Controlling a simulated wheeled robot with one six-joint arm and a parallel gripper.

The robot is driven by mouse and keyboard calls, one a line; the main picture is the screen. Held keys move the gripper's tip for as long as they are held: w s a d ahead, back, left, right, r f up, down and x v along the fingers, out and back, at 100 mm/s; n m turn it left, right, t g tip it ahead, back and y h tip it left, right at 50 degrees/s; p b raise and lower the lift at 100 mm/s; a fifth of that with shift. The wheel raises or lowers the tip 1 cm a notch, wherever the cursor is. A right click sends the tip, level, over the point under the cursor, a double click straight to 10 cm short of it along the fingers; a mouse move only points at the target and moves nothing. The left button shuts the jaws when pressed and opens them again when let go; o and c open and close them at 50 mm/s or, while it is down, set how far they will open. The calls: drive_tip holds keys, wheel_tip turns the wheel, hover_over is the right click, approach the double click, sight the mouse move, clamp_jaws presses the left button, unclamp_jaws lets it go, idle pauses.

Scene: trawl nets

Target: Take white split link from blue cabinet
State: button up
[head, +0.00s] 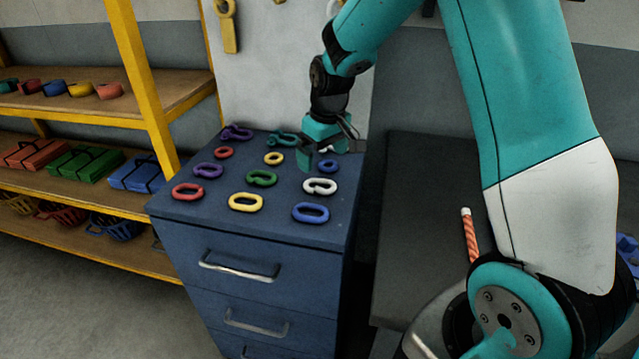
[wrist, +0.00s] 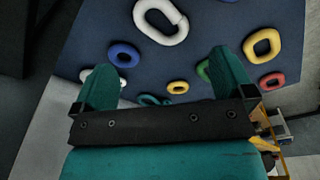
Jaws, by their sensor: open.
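The white split link (head: 320,186) lies flat on top of the blue cabinet (head: 274,228), at the right side, between a small blue link and a larger blue link. In the wrist view the white split link (wrist: 160,22) shows at the top centre, beyond my fingertips. My gripper (head: 326,154) is above the cabinet top, behind the white split link. In the wrist view my gripper (wrist: 164,66) has its two teal fingers spread wide, with nothing between them. A second white link (wrist: 112,80) is partly hidden behind the left finger.
A small blue link (head: 328,166), green link (head: 261,178), yellow link (head: 246,202) and large blue link (head: 311,213) lie close around. Red, purple and teal links lie farther left and back. A yellow-framed shelf (head: 142,75) stands left; a dark grey surface (head: 415,220) is to the right.

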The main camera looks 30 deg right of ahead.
sight(320, 180)
drive_tip(key=f, duration=0.2)
drive_tip(key=f+p, duration=0.1)
drive_tip(key=f, duration=0.4)
drive_tip(key=shift+w+a+f+p, duration=0.2)
drive_tip(key=shift+a+f+p, duration=0.05)
drive_tip(key=shift+f+p, duration=0.1)
drive_tip(key=shift+c, duration=0.5)
drive_tip(key=c, duration=1.1)
drive_tip(key=shift+r, duration=0.1)
